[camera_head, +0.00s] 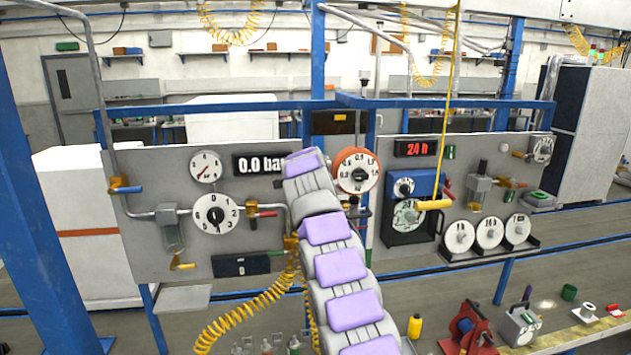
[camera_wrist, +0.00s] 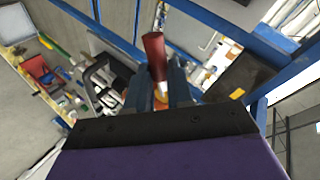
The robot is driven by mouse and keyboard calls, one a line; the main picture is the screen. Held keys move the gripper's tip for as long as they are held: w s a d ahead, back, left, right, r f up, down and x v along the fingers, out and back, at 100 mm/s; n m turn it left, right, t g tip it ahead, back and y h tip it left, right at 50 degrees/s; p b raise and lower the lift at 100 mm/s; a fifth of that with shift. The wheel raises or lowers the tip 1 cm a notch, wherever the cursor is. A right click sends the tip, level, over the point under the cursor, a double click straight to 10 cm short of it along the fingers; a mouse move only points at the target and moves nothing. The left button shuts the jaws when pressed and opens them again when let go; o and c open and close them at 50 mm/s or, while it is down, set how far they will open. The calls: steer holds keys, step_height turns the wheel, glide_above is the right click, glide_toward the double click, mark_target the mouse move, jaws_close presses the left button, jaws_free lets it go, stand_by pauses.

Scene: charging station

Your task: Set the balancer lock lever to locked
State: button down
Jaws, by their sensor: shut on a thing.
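The balancer (camera_head: 357,171) is a round orange-red housing with a white dial, mounted on the blue post just right of my arm in the head view. In the wrist view, a lever with a dark red cylindrical handle (camera_wrist: 154,52) stands up between my fingers. My gripper (camera_wrist: 155,85) is shut on this lever, below the red handle, where a light and orange part shows. In the head view my arm hides the gripper and the lever, so I cannot tell which way the lever points against the balancer.
A grey panel (camera_head: 140,245) with gauges, valves and a 0.0 bar display (camera_head: 259,163) stands left of my arm. A yellow handle (camera_head: 434,204) hangs on a cord at right. Yellow coiled hose (camera_head: 240,318) hangs close to my arm. Bench items (camera_head: 470,325) lie at lower right.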

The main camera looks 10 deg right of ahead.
steer(key=shift+a+r+y, duration=0.1)
steer(key=shift+y, duration=0.2)
steer(key=shift+r+m+y+p, duration=0.35)
steer(key=shift+m+y+p, duration=0.15)
steer(key=shift+m+p, duration=0.15)
steer(key=shift+d+r+m+y+p, duration=0.25)
steer(key=shift+r+m+y+p, duration=0.25)
steer(key=shift+m+y+p, duration=0.45)
steer(key=shift+y, duration=0.25)
steer(key=c, duration=1)
jaws_free()
steer(key=shift+w+f, duration=0.1)
